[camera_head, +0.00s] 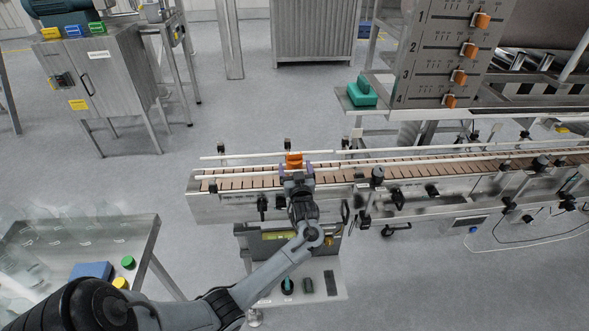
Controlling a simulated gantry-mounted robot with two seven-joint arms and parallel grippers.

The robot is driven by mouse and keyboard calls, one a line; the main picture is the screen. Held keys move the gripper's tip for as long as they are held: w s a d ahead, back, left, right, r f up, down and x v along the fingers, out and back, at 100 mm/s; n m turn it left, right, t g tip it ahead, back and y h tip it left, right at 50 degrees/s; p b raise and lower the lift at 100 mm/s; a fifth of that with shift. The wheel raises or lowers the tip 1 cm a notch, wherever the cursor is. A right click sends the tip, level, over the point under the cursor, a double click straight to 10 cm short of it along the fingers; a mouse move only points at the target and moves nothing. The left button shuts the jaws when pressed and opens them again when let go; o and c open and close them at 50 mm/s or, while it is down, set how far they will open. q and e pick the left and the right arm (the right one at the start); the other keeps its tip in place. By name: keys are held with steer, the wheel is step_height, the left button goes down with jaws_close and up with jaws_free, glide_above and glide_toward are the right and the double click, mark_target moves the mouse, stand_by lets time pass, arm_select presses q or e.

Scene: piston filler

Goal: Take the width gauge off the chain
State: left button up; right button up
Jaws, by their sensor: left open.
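An orange block, which looks like the width gauge (293,159), sits on the brown slatted chain (240,182) of the conveyor, between the guide rails near its left end. My left gripper (295,169) reaches over the near rail to the gauge. Its fingertips are apart, one on each side of the gauge's near end in the picture. I cannot tell whether they touch it. The gripper hides part of the chain and perhaps the gauge's lower part. My right gripper is not in view.
Pale guide rails (392,151) run along the chain. A numbered panel (440,55) with orange sliders and a green block (362,92) stand behind, right. A steel table (140,247) at left holds clear containers, a blue box (91,271) and caps. Floor behind the conveyor's left end is clear.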

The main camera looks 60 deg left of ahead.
mark_target(295, 156)
arm_select(q)
steer(key=shift+x, duration=0.95)
steer(key=x, duration=0.1)
steer(key=b+x, duration=0.1)
steer(key=x, duration=0.2)
steer(key=shift+w+r, duration=0.3)
steer(key=shift+w, duration=0.2)
steer(key=shift+w+a, duration=0.1)
steer(key=shift+a, duration=0.25)
steer(key=shift+c, duration=1)
steer(key=c, duration=1.3)
